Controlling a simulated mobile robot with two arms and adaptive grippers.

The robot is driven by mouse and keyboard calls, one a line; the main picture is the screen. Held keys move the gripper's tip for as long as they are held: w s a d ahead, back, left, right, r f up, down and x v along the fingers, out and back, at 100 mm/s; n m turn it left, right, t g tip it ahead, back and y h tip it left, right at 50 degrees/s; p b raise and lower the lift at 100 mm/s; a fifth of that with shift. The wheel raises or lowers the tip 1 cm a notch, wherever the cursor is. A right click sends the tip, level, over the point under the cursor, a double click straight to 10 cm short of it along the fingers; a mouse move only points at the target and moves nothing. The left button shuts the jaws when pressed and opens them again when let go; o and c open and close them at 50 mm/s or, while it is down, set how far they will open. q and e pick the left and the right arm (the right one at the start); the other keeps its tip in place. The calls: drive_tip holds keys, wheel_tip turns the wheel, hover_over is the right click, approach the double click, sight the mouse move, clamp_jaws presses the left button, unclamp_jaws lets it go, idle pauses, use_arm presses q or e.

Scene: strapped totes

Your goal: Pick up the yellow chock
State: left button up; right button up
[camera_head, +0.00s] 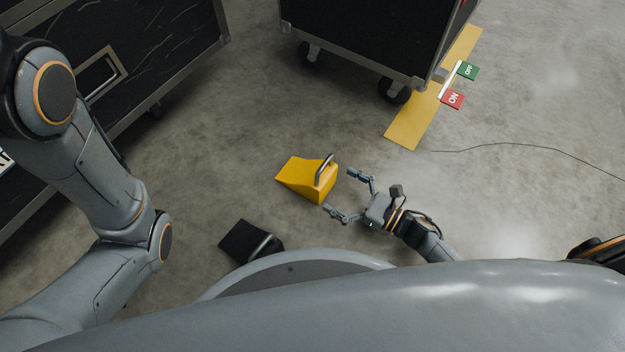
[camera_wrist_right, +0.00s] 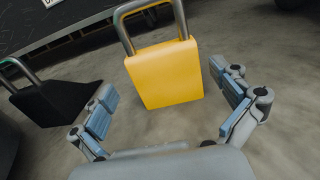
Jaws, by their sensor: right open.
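The yellow chock (camera_head: 308,179) is a wedge with a grey metal handle on its tall end, standing on the concrete floor in the middle of the head view. My right gripper (camera_head: 345,192) is open, with its fingers pointing at the chock's tall end and handle. In the right wrist view the yellow chock (camera_wrist_right: 166,75) is ahead, beyond and between the spread fingers (camera_wrist_right: 168,108), with its handle rising above. Nothing is between the fingers. My left arm shows at the left of the head view, but its gripper is out of frame.
A black chock (camera_head: 247,241) with a handle lies near my base. Black wheeled cases stand at the top (camera_head: 365,35) and upper left (camera_head: 135,50). A yellow floor strip (camera_head: 410,125), green and red tags (camera_head: 453,98) and a thin cable (camera_head: 530,146) lie to the right.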

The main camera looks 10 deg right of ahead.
sight(311, 171)
drive_tip(key=x, duration=0.3)
drive_tip(key=shift+b, duration=0.35)
drive_tip(key=b+x, duration=0.3)
drive_tip(key=x, duration=0.1)
drive_tip(key=shift+w+a+f, duration=0.15)
drive_tip(key=shift+w, duration=0.25)
drive_tip(key=shift+w+a, duration=0.15)
drive_tip(key=c, duration=1.6)
drive_tip(key=shift+r, duration=0.3)
drive_tip(key=shift+c, duration=0.4)
